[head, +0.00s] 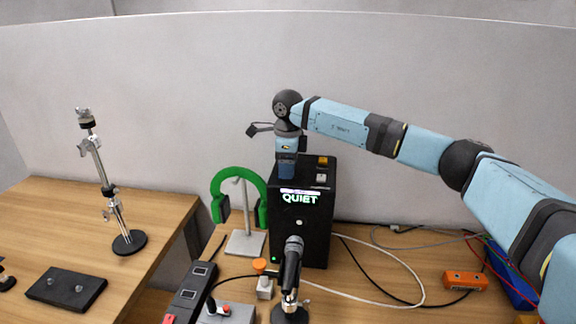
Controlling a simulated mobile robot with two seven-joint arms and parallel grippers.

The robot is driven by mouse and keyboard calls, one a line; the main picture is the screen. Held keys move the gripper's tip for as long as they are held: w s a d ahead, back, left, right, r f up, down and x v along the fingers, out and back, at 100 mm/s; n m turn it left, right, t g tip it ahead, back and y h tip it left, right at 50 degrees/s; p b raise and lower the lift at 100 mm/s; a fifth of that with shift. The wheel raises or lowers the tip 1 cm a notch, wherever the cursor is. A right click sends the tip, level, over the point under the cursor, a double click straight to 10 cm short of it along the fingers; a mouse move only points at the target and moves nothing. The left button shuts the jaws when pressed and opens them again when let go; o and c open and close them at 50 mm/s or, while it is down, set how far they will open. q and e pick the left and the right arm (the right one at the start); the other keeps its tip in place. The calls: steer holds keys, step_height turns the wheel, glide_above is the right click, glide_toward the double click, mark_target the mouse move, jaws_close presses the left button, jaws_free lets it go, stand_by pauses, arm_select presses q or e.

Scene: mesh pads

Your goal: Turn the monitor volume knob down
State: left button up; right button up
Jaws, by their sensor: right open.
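The monitor (315,235) is a black box at the middle, with a lit "QUIET" display on its front. A small pale round spot (299,222) sits below the display; I cannot tell whether it is a knob. A yellow piece (322,161) and a white piece (321,178) are on the top. My right gripper (286,176) points down over the left part of the top. Its jaws are open, but whether they touch or surround anything is too small to tell. No volume knob shows clearly; one may be hidden beneath the gripper. My left gripper is not in view.
Green headphones (217,183) hang on a stand left of the monitor. A microphone (292,262) stands in front. An orange-topped piece (259,265), a power strip (190,290), an orange box (465,280) and loose cables surround it. A metal stand (97,165) is on the left table.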

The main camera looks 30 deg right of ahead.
step_height(320, 180, up, 14)
steer(key=b, duration=0.1)
steer(key=shift+f, duration=0.15)
stand_by(0.6)
